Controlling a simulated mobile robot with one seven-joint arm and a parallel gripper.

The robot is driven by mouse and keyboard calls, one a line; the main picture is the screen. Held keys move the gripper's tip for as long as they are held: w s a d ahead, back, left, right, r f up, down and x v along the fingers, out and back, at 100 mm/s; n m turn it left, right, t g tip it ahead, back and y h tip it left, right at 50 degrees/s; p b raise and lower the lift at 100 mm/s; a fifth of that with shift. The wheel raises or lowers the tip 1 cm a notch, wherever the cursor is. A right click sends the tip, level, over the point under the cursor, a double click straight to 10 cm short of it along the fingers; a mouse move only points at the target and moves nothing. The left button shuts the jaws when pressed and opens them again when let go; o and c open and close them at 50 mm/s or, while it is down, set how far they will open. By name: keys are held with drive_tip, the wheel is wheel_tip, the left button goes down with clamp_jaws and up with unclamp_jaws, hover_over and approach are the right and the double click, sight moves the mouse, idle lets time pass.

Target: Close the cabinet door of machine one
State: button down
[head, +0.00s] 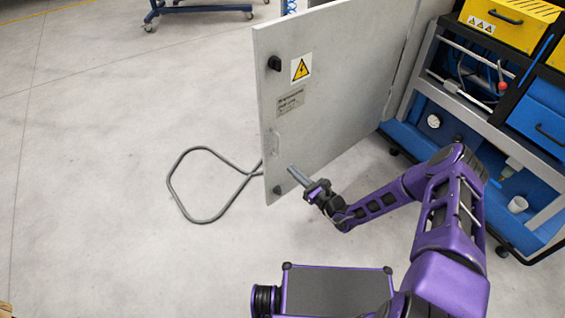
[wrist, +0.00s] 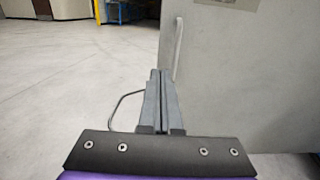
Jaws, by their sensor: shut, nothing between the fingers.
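The cabinet door (head: 335,95) is a tall grey panel standing wide open from the machine at the right. It carries a yellow warning sign (head: 301,68), a grey label, black knobs and a pale handle (head: 275,143) near its free edge. My gripper (head: 292,171) is shut and empty, in front of the door's lower part near the free edge. In the wrist view the shut fingers (wrist: 160,75) point toward the door's edge, and the door face (wrist: 245,80) fills the right side. The handle (wrist: 178,48) rises just beyond the fingertips. I cannot tell whether they touch the door.
The machine (head: 480,60) has a blue base, yellow and blue drawers and open cabling. A grey hose (head: 172,185) loops on the floor left of the door. A blue wheeled cart (head: 200,8) stands at the back. The floor at left is clear.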

sight(265, 145)
drive_tip(key=b+x, duration=0.2)
drive_tip(key=x, duration=1)
drive_tip(key=shift+a+f, duration=0.1)
drive_tip(key=shift+w+a, duration=0.25)
drive_tip(key=shift+w, duration=0.1)
